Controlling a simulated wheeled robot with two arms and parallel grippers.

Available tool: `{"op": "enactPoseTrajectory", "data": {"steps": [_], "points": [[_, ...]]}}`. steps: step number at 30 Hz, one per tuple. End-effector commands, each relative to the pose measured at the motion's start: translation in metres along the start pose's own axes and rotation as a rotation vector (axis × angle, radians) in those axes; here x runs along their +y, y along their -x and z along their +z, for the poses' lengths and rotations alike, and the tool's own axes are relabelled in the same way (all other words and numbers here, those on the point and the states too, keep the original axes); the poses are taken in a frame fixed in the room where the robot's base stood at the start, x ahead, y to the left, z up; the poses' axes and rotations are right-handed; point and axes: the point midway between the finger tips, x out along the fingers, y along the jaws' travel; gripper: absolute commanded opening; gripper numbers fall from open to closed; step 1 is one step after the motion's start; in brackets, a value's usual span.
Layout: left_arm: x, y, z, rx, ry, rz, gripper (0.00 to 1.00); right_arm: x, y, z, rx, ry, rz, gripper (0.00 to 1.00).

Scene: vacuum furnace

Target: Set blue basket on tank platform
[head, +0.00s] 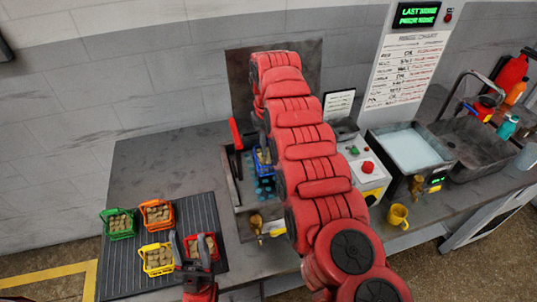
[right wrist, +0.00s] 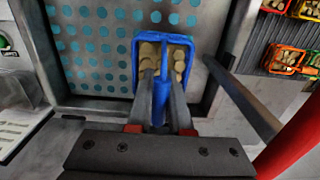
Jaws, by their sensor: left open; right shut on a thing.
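The blue basket (right wrist: 136,62), filled with tan pieces, is in the right wrist view. My right gripper (right wrist: 160,85) is shut on its blue handle. In the head view the basket (head: 264,157) shows partly inside the tank (head: 243,190), and my right arm hides the right gripper and much of the tank. My left gripper (head: 189,240) is open and empty, low over the mat by the red basket (head: 212,243).
Green (head: 118,228), orange (head: 158,220) and yellow (head: 157,262) baskets, all filled, stand on the black ribbed mat (head: 135,290). Right of the tank are a control box (head: 368,180), a yellow mug (head: 398,216) and a sink (head: 470,145). A dark bar (right wrist: 245,100) runs close to the blue basket's right.

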Motion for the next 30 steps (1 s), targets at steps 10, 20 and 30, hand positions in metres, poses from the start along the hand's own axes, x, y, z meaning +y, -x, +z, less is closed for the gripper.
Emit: {"op": "enactPoseTrajectory", "data": {"steps": [10, 20, 30], "points": [[-0.001, -0.020, -0.003, 0.000, 0.000, 0.000, 0.50, 0.000, -0.036, 0.000, 0.000, 0.000, 0.002, 0.00], [-0.001, -0.018, -0.003, 0.000, 0.000, 0.000, 0.50, 0.000, -0.038, 0.000, 0.001, 0.000, 0.001, 0.29], [-0.001, -0.018, -0.003, 0.000, 0.000, 0.000, 0.50, 0.000, -0.038, 0.000, 0.001, 0.000, 0.001, 0.48]]}}
